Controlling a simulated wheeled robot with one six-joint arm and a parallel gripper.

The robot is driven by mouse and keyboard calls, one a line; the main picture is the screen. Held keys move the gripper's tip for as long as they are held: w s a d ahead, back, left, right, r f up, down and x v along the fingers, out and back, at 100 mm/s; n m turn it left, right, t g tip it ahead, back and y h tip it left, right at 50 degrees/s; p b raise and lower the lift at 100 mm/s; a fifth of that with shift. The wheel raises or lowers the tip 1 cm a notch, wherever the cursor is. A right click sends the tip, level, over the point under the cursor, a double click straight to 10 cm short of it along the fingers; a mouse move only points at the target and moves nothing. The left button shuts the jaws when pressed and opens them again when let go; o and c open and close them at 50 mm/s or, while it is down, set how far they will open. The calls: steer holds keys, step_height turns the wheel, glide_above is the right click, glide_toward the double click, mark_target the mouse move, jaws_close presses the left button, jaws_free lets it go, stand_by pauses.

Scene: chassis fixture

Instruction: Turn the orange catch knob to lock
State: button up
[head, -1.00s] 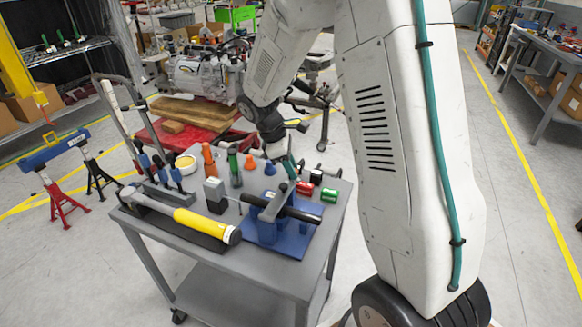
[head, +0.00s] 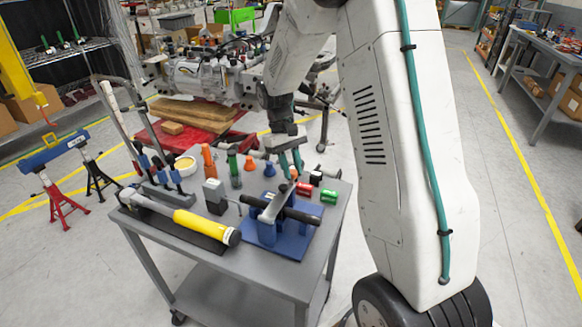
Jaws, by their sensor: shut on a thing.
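The blue fixture (head: 258,232) stands on a blue plate at the front right of the grey cart, with a grey slanted arm (head: 274,207) and a black bar (head: 299,215) across it. A small orange knob (head: 293,173) shows at the upper end of the slanted arm. My gripper (head: 290,168) points down with its teal fingers on this knob, shut on it. The fingers partly hide the knob, and its turn angle is too small to read.
A yellow-handled tool (head: 200,222) lies along the cart's front left. An orange bottle (head: 208,158), a green bottle (head: 234,168) and an orange cone (head: 249,164) stand behind.

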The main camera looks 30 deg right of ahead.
steer(key=shift+m+y, duration=0.4)
steer(key=shift+m, duration=0.8)
steer(key=o, duration=1)
steer(key=v, duration=0.7)
steer(key=shift+d+r, duration=0.15)
steer(key=shift+r, duration=0.3)
steer(key=shift+w, duration=0.1)
